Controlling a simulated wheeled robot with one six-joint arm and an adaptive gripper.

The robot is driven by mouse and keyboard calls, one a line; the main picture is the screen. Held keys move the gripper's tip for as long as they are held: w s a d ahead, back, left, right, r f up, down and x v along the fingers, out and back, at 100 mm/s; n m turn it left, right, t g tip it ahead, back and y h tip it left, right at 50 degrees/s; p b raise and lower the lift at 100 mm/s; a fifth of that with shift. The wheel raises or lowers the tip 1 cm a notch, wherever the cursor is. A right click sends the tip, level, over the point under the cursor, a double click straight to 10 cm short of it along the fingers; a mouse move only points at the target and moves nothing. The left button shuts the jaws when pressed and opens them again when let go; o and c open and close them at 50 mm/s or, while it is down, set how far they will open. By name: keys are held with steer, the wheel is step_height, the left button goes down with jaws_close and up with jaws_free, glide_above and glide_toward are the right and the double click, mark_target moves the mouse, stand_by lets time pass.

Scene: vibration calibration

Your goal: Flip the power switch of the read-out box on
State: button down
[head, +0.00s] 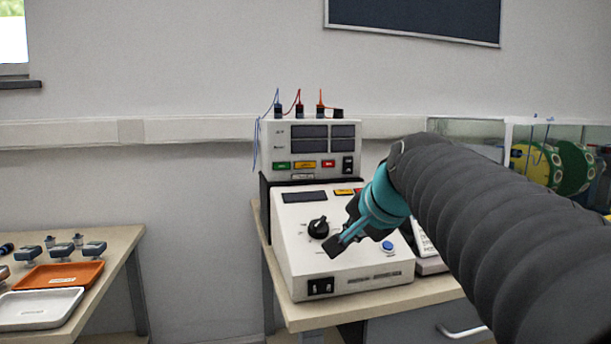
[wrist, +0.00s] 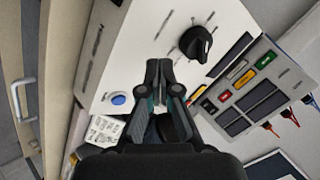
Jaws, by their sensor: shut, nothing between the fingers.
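The upper box (head: 310,142), white with several dark displays and a row of coloured buttons, looks like the read-out box. A black switch (head: 348,165) sits at its lower right; I cannot tell its position. Below it stands a white sloped console (head: 300,240) with a black knob (head: 318,227), a blue button (head: 388,246) and a black switch (head: 321,286) on its front face. My gripper (head: 334,246) is shut and empty over the sloped panel, right of the knob. In the wrist view my gripper (wrist: 157,66) shows its fingertips together, between the knob (wrist: 196,43) and the blue button (wrist: 118,98).
The boxes stand on a wooden-topped table (head: 350,310). Coloured cables (head: 298,100) rise from the upper box. A glass case (head: 560,150) with green and yellow parts is at right. Another table at left holds an orange tray (head: 60,274) and a white tray (head: 38,308).

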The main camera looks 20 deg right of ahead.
mark_target(349, 171)
steer(key=w+d+r+m+t+b, duration=0.2)
steer(key=w+d+r+m, duration=0.4)
steer(key=r, duration=0.5)
steer(key=w+d+t, duration=0.1)
steer(key=w+d, duration=0.1)
steer(key=d, duration=0.1)
steer(key=shift+w+d+r+m+h, duration=0.2)
steer(key=shift+d+r+m+h, duration=0.1)
steer(key=shift+d+r+m, duration=0.1)
steer(key=shift+f, duration=0.1)
steer(key=x, duration=0.8)
steer(key=r+x, duration=0.1)
steer(key=x, duration=0.3)
steer(key=shift+w+f, duration=0.1)
steer(key=shift+w, duration=0.3)
steer(key=shift+w+f, duration=0.1)
steer(key=shift+w, duration=0.6)
